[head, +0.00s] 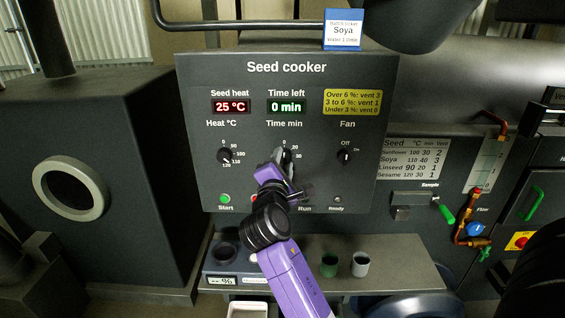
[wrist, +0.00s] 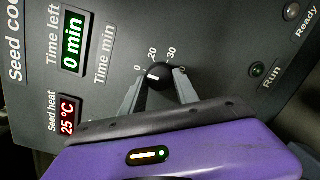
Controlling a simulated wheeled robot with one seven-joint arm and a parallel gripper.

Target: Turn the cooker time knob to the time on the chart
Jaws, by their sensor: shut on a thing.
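The cooker time knob (wrist: 159,75) is black with a white mark, under the "Time min" label in the wrist view. Numbers 0, 20 and 30 show around it; another on the right is partly hidden. I cannot tell exactly which number the mark points to. My gripper (wrist: 156,80) has one finger on each side of the knob and is shut on it. In the head view my gripper (head: 279,163) hides most of the knob. The chart (head: 413,158) on the right lists Soya as 110 °C, 40 min, vent 3. The batch ticket (head: 343,31) reads Soya.
The time display (head: 286,107) reads 0 min and the heat display (head: 231,107) 25 °C. The heat knob (head: 225,157) is left of my gripper, the fan knob (head: 345,156) right. The green Start button (head: 225,199) is lower left. Cups stand on the shelf (head: 395,276) below.

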